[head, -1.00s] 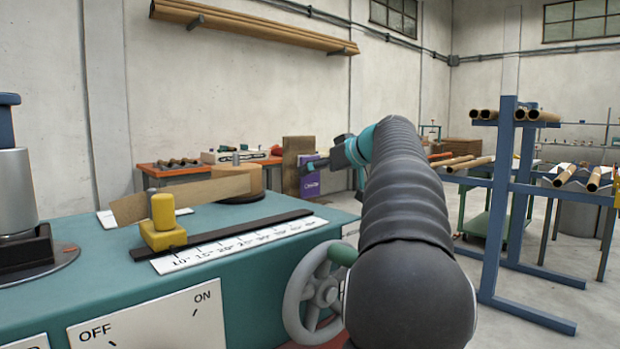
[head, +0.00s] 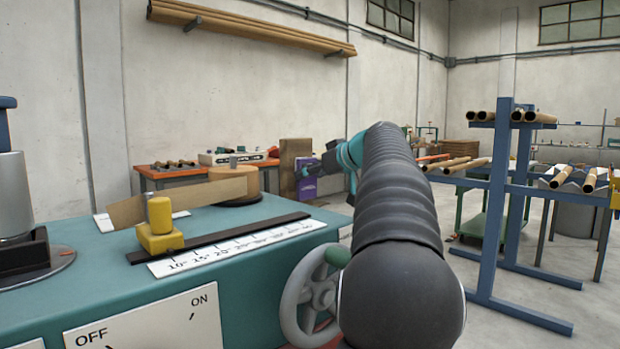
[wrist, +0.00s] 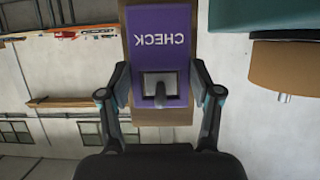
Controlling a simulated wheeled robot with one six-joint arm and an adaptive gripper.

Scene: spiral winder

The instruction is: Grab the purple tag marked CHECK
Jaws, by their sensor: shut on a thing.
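The purple tag marked CHECK (wrist: 160,30) fills the upper middle of the wrist view, its lettering upside down. It is in front of a brown board (wrist: 160,118). A grey peg shows in the tag's window-like opening. My gripper (wrist: 160,84) has one finger at each side edge of the tag, shut on it near the opening. In the head view the tag (head: 306,188) is small and partly hidden by my gripper (head: 308,170), at the brown board (head: 295,150) beyond the teal machine.
The teal machine (head: 100,275) stands at left with a yellow slider, a scale and a handwheel (head: 312,297). A blue rack with brown tubes (head: 500,210) stands at right. A workbench (head: 170,175) is behind.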

